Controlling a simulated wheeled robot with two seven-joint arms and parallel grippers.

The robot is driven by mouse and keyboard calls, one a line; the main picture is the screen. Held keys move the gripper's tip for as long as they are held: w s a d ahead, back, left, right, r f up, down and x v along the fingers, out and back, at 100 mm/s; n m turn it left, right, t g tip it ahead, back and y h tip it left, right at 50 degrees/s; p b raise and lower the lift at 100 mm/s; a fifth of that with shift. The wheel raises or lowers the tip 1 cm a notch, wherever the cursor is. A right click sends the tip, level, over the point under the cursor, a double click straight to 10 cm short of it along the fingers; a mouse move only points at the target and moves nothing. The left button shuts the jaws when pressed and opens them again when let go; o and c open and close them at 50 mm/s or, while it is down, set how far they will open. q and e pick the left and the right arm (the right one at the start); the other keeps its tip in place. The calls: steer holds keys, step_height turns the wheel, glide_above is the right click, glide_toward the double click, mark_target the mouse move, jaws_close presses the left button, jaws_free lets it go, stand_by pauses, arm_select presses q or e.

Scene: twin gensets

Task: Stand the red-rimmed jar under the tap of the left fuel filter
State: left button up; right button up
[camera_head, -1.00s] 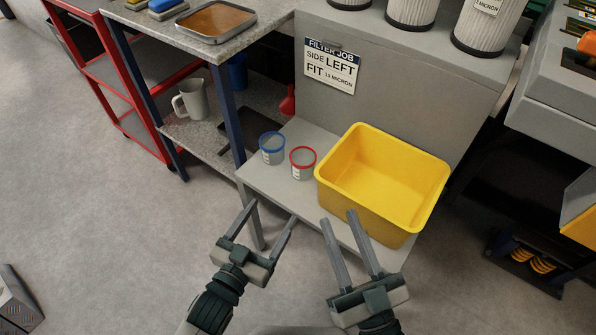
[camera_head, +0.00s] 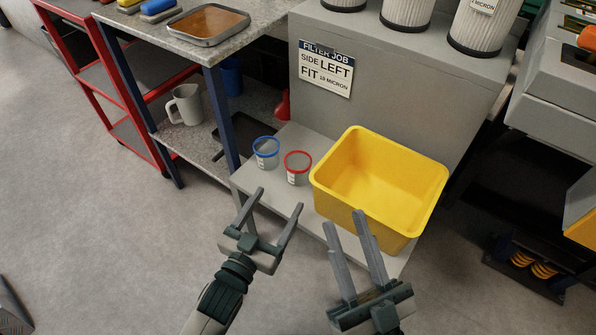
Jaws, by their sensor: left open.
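The red-rimmed jar (camera_head: 298,169) stands upright on the low grey shelf, between a blue-rimmed jar (camera_head: 265,153) and a yellow bin. My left gripper (camera_head: 280,203) is open and empty, in front of the shelf and short of the red-rimmed jar, apart from it. My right gripper (camera_head: 343,220) is at the shelf's front edge by the yellow bin, its two fingers apart with nothing seen between them. The left fuel filter and its tap are not in view.
The yellow bin (camera_head: 335,190) is empty and fills the right of the low shelf (camera_head: 262,188). A sign (camera_head: 325,70) reads "side left, fit 10 micron". White filters (camera_head: 408,10) stand above. A workbench (camera_head: 215,50) with a tray is at left.

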mark_target(292, 178)
arm_select(q)
steer(key=b+x, duration=0.1)
steer(key=x, duration=0.5)
steer(key=shift+w+d, duration=0.15)
steer(key=shift+w, duration=0.15)
steer(key=shift+w+d, duration=0.1)
steer(key=shift+w, duration=0.15)
arm_select(e)
steer(key=r, duration=0.1)
steer(key=d+r+t, duration=0.1)
steer(key=r+t, duration=0.1)
steer(key=shift+w+d, duration=0.35)
